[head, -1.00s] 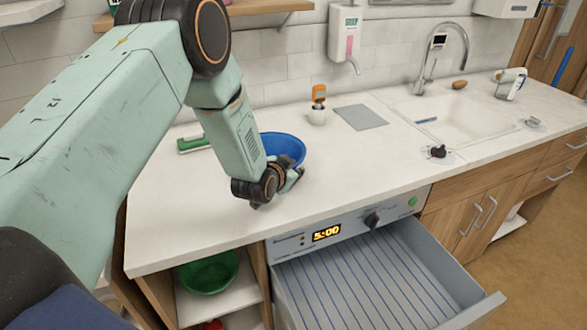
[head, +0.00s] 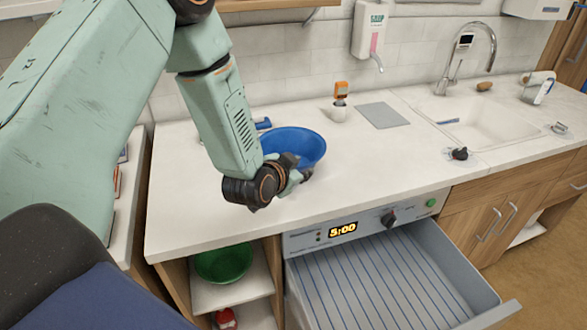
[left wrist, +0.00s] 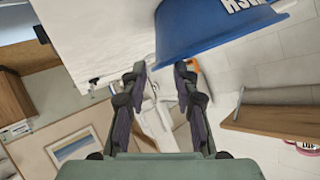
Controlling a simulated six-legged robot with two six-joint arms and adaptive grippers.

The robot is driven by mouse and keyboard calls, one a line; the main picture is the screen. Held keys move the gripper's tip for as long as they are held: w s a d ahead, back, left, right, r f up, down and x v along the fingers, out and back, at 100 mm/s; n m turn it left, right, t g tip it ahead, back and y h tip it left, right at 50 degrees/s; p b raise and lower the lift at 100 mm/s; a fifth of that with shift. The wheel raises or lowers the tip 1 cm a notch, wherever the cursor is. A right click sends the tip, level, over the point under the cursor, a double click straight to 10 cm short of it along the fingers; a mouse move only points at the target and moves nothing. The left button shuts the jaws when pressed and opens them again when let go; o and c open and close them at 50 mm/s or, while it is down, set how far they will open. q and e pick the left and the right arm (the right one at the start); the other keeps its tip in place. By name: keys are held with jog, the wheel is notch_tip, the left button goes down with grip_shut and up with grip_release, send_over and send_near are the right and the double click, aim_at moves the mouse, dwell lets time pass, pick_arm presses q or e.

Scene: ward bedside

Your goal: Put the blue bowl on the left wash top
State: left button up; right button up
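The blue bowl (head: 308,146) stands upright on the white wash top (head: 185,215), left of the sink. It is partly hidden behind my left arm. My left gripper (head: 298,180) is low over the top at the bowl's near side. My right gripper is not in view.
An open, empty drawer (head: 385,275) with a 5:00 display juts out below the top. A green bowl (head: 223,263) is on the shelf beneath. A white cup with an orange item (head: 340,100), a grey mat (head: 382,115) and the sink (head: 480,122) lie to the right.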

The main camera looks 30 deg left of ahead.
pick_arm(q)
jog(key=shift+v, duration=1.05)
jog(key=shift+s+r, duration=0.3)
jog(key=shift+s, duration=0.25)
jog(key=shift+w, duration=0.1)
